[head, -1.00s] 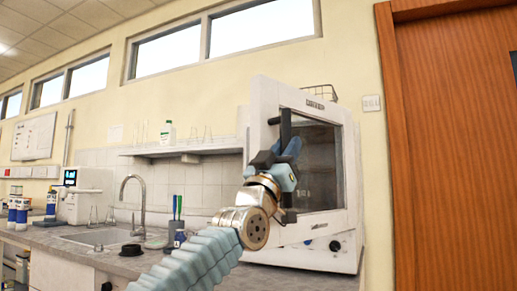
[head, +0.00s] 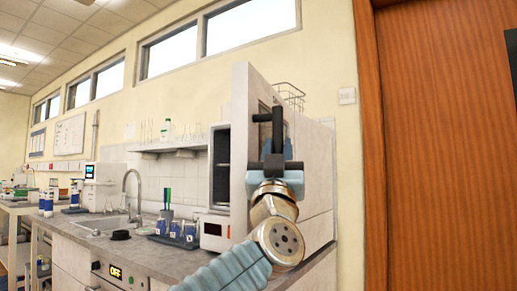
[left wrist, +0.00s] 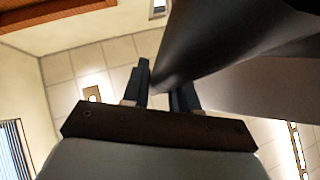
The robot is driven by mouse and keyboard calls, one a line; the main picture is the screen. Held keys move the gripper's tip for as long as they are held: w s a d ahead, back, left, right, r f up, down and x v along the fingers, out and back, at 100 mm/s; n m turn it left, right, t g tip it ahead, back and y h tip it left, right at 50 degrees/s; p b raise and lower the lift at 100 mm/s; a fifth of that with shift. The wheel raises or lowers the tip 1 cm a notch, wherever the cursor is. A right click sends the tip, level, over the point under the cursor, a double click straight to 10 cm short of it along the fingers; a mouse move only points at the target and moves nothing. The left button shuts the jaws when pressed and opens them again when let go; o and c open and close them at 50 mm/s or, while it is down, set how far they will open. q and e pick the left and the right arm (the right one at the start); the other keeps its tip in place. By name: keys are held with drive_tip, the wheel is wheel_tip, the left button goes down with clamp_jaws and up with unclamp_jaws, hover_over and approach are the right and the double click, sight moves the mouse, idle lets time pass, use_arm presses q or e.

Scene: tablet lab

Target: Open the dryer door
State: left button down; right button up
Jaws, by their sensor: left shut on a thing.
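The white dryer door (head: 240,125) stands swung out from the dryer and shows nearly edge-on in the head view. The dark inside of the dryer (head: 221,165) shows to the left of the door; the door hides the rest of the opening. A black bar handle (head: 277,125) is on the door's outer face. My left gripper (head: 276,152) is shut on this handle. In the left wrist view the fingers (left wrist: 162,90) are around the dark handle (left wrist: 190,45). My right gripper is in neither view.
The dryer stands on a grey counter (head: 140,252). Blue-labelled bottles (head: 175,229) and a sink with a tap (head: 130,185) are to its left. A shelf (head: 172,147) is on the wall behind. A wooden door (head: 440,150) is at the right.

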use_arm(q)
drive_tip(key=shift+s+d+r, duration=0.1)
drive_tip(key=shift+d+r, duration=0.05)
drive_tip(key=shift+d, duration=0.1)
drive_tip(key=c, duration=1)
unclamp_jaws()
drive_tip(key=b+v, duration=0.6)
drive_tip(key=v, duration=0.7)
drive_tip(key=shift+s+f, duration=0.15)
drive_tip(key=shift+f, duration=0.25)
drive_tip(key=shift+d, duration=0.1)
